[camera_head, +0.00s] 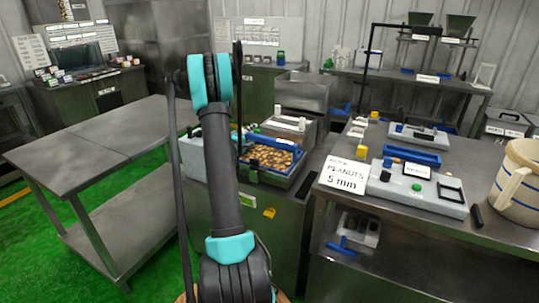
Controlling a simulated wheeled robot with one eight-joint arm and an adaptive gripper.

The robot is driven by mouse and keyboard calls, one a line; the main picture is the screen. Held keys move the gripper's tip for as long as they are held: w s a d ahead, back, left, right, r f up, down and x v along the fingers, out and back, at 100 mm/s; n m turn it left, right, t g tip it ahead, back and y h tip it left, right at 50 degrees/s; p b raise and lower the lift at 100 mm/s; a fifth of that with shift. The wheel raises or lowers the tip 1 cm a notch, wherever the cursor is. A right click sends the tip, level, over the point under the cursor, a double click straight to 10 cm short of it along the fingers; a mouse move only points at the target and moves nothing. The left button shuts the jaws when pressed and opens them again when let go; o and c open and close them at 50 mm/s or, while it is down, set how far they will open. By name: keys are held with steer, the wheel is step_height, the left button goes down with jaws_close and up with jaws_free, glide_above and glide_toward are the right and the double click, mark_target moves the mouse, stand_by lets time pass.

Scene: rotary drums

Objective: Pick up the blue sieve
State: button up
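A blue-rimmed sieve (289,145) full of brown peanuts sits on a machine left of the main bench, in the middle of the picture. A second blue frame-like piece (412,155) lies on the right bench behind a grey control box; I cannot tell whether it is also a sieve. My arm rises through the middle of the picture and bends down behind itself. My gripper (247,165) seems to be at the left edge of the peanut-filled sieve, dark and small. I cannot tell whether it touches the rim or how wide its fingers are.
The right bench (480,235) holds a "peanuts 5 mm" sign (344,174), a grey control box (418,188) with a green button, and a cream bucket (518,190). A bare metal table (90,140) stands at left. Green floor (150,265) is clear between.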

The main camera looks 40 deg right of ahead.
jaws_close()
stand_by(0.5)
